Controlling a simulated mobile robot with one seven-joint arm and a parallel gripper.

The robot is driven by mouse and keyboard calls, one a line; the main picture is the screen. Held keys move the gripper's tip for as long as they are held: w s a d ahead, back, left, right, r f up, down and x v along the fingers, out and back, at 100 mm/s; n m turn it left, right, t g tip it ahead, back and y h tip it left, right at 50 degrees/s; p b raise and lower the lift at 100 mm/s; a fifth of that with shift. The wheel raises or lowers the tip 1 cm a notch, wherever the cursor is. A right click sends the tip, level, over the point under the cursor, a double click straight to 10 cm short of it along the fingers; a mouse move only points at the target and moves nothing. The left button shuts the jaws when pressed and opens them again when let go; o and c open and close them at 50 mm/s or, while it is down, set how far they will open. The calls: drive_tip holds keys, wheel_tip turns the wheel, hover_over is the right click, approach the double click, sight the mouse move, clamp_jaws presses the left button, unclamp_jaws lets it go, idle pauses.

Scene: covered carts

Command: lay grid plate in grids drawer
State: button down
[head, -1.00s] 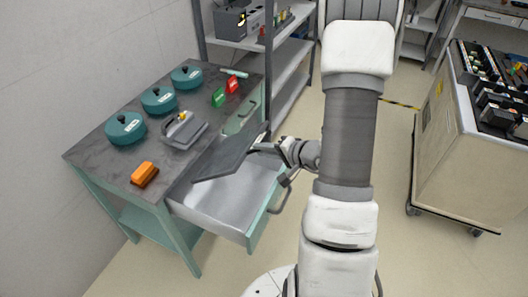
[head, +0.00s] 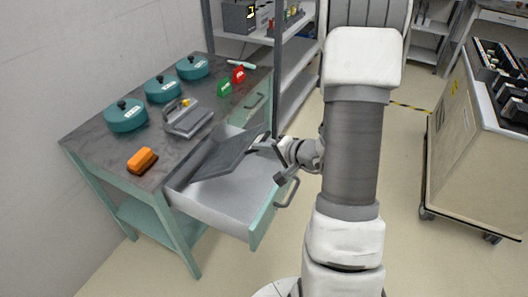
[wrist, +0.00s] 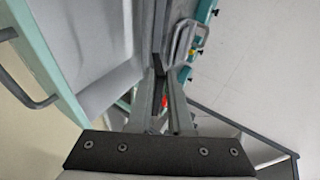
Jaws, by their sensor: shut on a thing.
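The grid plate (head: 222,155) is a dark grey flat plate, tilted, at the mouth of the open drawer. My gripper (head: 262,149) is shut on its right edge. In the wrist view the fingers (wrist: 160,112) point at the plate (wrist: 146,35), which shows nearly edge-on. The open drawer (head: 225,205) is light grey inside with a teal front, and its visible floor is bare. The plate hides its back part. I cannot tell whether the plate touches the drawer.
The bench top (head: 105,150) holds several teal round pots (head: 125,115), a grey device (head: 188,117), an orange block (head: 142,160) and green and red tags (head: 224,88). A shelf rack (head: 295,75) stands behind. A cart (head: 465,150) stands at right, with open floor between.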

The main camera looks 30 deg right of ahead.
sight(241, 159)
drive_tip(key=shift+w+a+f+b, duration=0.7)
drive_tip(key=shift+w+f+b, duration=0.35)
drive_tip(key=shift+b, duration=0.75)
drive_tip(key=shift+w+a+f+b, duration=0.8)
drive_tip(key=shift+f+b, duration=0.45)
drive_tip(key=shift+b, duration=0.5)
drive_tip(key=shift+w+a+f+b, duration=0.65)
drive_tip(key=shift+w+f+b, duration=0.4)
drive_tip(key=shift+b, duration=0.75)
drive_tip(key=shift+s+f, duration=0.1)
drive_tip(key=c, duration=0.8)
unclamp_jaws()
drive_tip(key=shift+o, duration=0.2)
drive_tip(key=shift+f, duration=0.1)
drive_tip(key=shift+s, duration=0.1)
